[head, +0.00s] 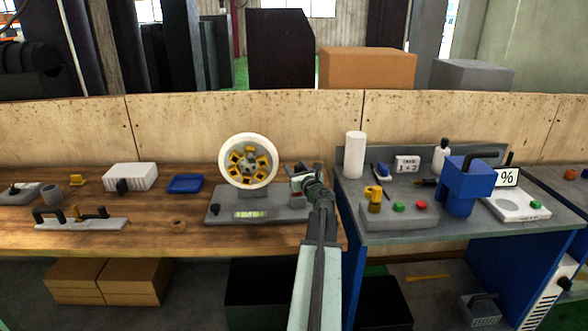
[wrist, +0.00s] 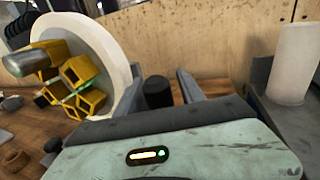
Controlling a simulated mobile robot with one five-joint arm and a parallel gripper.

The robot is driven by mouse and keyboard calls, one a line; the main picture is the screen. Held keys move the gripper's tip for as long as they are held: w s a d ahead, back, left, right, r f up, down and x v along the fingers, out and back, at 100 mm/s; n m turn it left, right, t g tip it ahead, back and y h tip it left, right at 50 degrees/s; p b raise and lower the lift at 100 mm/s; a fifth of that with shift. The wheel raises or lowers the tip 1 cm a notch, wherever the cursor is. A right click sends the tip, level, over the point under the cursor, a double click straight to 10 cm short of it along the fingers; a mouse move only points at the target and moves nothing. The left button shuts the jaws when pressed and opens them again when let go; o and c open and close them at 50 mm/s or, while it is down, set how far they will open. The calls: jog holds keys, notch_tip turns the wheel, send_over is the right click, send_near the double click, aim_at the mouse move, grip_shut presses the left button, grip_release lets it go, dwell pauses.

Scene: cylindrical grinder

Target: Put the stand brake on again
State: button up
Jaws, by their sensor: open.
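The stand (head: 283,208) is a grey base on the wooden bench, carrying a white-rimmed wheel (head: 275,161) with yellow blocks inside. The wheel also shows large at the left of the wrist view (wrist: 112,48). My gripper (head: 301,180) is over the right end of the stand, right of the wheel. In the wrist view my gripper (wrist: 162,88) is open, and a black cylindrical knob (wrist: 158,93) stands upright between its two fingers, with a gap visible to the right finger. The knob's lower part is hidden by my gripper's body. I cannot tell whether this knob is the brake.
A small black knob (head: 215,209) is on the stand's left front. A blue tray (head: 186,183) and a white box (head: 130,177) lie left. The grey table at right holds a white cylinder (head: 355,155), a button box (head: 398,211) and a blue device (head: 465,187). A wooden panel (head: 230,112) closes the back.

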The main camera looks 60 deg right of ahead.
jog(key=shift+c, duration=0.4)
grip_shut()
jog(key=shift+s, duration=0.1)
dwell(0.9)
